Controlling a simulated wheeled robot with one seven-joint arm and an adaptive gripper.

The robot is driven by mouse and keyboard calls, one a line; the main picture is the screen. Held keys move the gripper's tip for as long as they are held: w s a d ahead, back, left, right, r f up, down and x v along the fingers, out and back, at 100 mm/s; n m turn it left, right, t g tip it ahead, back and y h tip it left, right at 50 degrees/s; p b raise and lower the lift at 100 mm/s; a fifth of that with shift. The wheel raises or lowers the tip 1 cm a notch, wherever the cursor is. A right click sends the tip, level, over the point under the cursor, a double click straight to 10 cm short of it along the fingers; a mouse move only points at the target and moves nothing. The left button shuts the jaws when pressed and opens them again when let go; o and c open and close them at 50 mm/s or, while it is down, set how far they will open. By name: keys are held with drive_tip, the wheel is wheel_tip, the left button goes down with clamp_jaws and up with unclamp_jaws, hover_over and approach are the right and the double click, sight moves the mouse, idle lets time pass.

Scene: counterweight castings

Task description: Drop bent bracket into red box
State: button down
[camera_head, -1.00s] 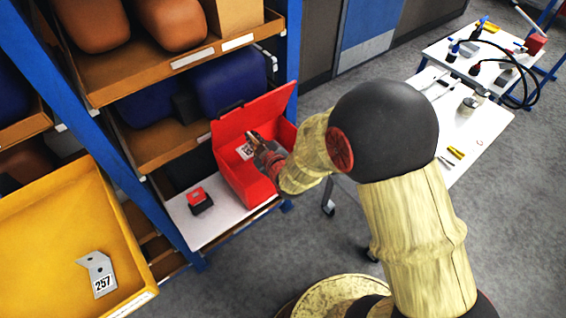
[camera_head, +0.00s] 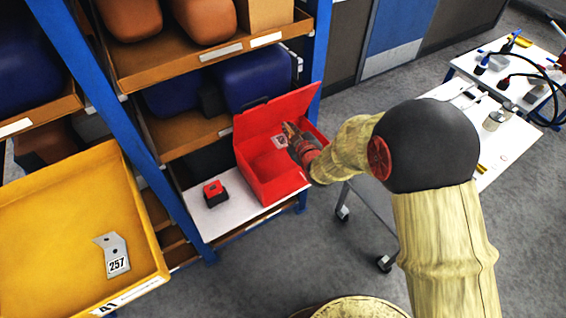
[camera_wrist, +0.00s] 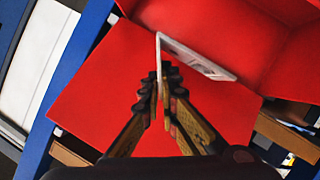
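The red box (camera_head: 283,184) stands open on a white shelf board of the blue rack, with a raised red panel at its back. My gripper (camera_head: 290,133) is over the box's back right part. The bent bracket (camera_head: 278,142) is a small grey metal piece with a white label, at my fingertips in the head view. In the wrist view my gripper (camera_wrist: 161,95) is shut on one thin flange of the bracket (camera_wrist: 205,62); the labelled flange sticks out to the right. Red box surfaces fill the background there. The box floor under my gripper is partly hidden.
A yellow tray (camera_head: 60,215) at left holds another grey bracket (camera_head: 114,257) labelled 257. A small red-topped black object (camera_head: 215,193) is left of the box. Shelves with large castings rise behind. A white cart (camera_head: 500,150) with tools stands at right; grey floor lies between.

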drive_tip(key=shift+f+b, duration=0.45)
drive_tip(key=shift+f, duration=1.05)
drive_tip(key=c, duration=2.4)
unclamp_jaws()
drive_tip(key=o, duration=0.3)
drive_tip(key=shift+o, duration=0.7)
drive_tip(key=shift+s, duration=0.1)
drive_tip(key=v, duration=1.1)
drive_tip(key=shift+s+d, duration=0.15)
drive_tip(key=shift+s, duration=0.2)
drive_tip(key=shift+r, duration=0.2)
